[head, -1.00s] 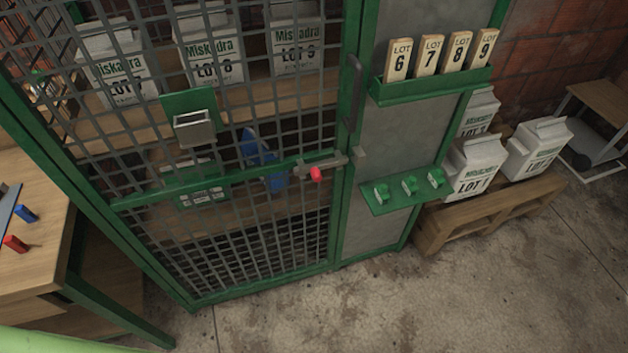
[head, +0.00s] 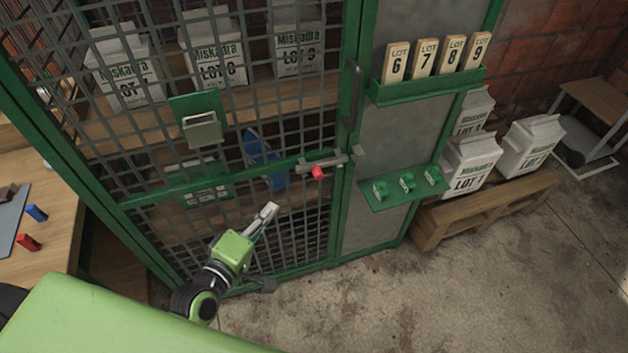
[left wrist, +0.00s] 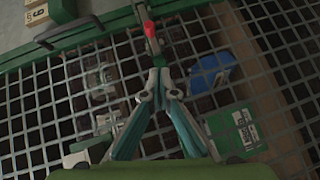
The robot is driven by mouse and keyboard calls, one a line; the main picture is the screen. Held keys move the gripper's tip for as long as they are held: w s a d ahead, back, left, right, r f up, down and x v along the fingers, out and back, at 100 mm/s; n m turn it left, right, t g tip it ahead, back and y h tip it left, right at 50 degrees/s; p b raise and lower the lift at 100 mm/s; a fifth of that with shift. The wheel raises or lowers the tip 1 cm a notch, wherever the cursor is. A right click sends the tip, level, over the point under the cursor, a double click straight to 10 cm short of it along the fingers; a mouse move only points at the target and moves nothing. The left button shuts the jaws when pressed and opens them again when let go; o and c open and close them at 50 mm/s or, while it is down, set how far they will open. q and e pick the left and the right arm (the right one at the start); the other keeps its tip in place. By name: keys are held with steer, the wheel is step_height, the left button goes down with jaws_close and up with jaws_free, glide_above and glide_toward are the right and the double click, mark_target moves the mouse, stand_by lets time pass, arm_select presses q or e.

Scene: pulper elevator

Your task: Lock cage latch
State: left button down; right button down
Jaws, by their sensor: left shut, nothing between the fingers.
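The cage latch (head: 325,162) is a grey sliding bolt with a red knob (head: 318,173) at the right edge of the green mesh cage door (head: 215,187). The bolt reaches toward the door post. In the left wrist view the red knob (left wrist: 149,28) is at the top centre, beyond my fingertips. My left gripper (head: 272,208) is shut and empty, below and left of the knob in the head view and apart from it. It also shows in the left wrist view (left wrist: 159,78), fingers together. My right gripper is not in view.
A vertical door handle (head: 354,92) stands above the latch. To the right are a green shelf with small knobs (head: 408,184) and a rack of lot tags (head: 430,84). White sacks sit on a pallet (head: 490,205). A table (head: 50,215) is at left. The floor in front is open.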

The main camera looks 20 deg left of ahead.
arm_select(q)
steer(key=shift+w+d+r, duration=0.1)
steer(key=shift+d+r, duration=0.05)
steer(key=shift+r, duration=0.6)
steer(key=shift+w, duration=0.1)
steer(key=b, duration=0.3)
glide_toward(313, 171)
steer(key=w+a, duration=0.2)
steer(key=w, duration=0.1)
steer(key=shift+w+d+f+b, duration=0.5)
steer(key=shift+w+d+f, duration=0.25)
steer(key=shift+w, duration=0.15)
steer(key=shift+w+d, duration=0.35)
steer(key=shift+d, duration=0.3)
